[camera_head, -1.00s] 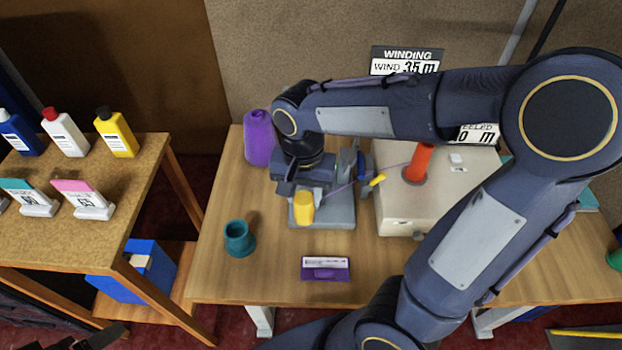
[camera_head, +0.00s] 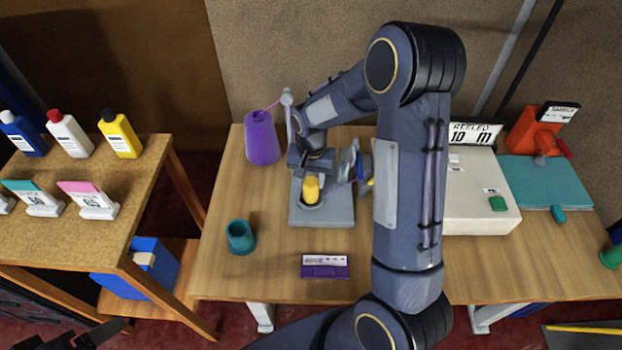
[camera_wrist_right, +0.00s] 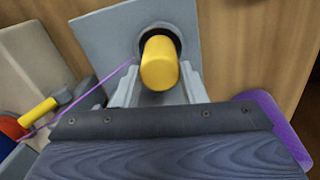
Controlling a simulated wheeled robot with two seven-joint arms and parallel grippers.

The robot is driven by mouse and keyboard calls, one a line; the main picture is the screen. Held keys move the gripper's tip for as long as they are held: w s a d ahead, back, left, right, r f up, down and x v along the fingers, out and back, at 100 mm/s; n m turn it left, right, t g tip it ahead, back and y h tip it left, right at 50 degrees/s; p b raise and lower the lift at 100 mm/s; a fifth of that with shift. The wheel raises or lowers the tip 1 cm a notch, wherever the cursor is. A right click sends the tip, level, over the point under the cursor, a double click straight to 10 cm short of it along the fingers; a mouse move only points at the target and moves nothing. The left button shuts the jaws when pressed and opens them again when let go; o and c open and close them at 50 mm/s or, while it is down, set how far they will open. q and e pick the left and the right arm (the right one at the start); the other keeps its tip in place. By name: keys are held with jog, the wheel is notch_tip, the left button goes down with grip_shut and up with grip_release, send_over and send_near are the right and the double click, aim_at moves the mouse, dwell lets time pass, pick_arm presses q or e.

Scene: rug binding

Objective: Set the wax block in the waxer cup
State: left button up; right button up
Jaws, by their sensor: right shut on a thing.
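The yellow wax block (camera_head: 311,188) is held upright by my right gripper (camera_head: 316,178), which is shut on it. The waxer cup (camera_head: 311,204) is a dark round holder on the grey base plate (camera_head: 335,212). In the head view the block stands at the cup's mouth. In the right wrist view the wax block (camera_wrist_right: 159,64) overlaps the dark ring of the cup (camera_wrist_right: 157,32) between the fingers (camera_wrist_right: 160,90). I cannot tell whether its lower end rests inside. A dark part at the lower left edge looks like my left gripper (camera_head: 88,336); its jaws are unclear.
A purple cone of yarn (camera_head: 262,140) stands behind left of the base. A purple strand runs right to the beige machine (camera_head: 475,212). A teal cup (camera_head: 240,237) and purple box (camera_head: 325,267) stand in front.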

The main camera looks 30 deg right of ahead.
jog(key=shift+f, duration=0.45)
jog(key=shift+f, duration=0.15)
jog(key=o, duration=1)
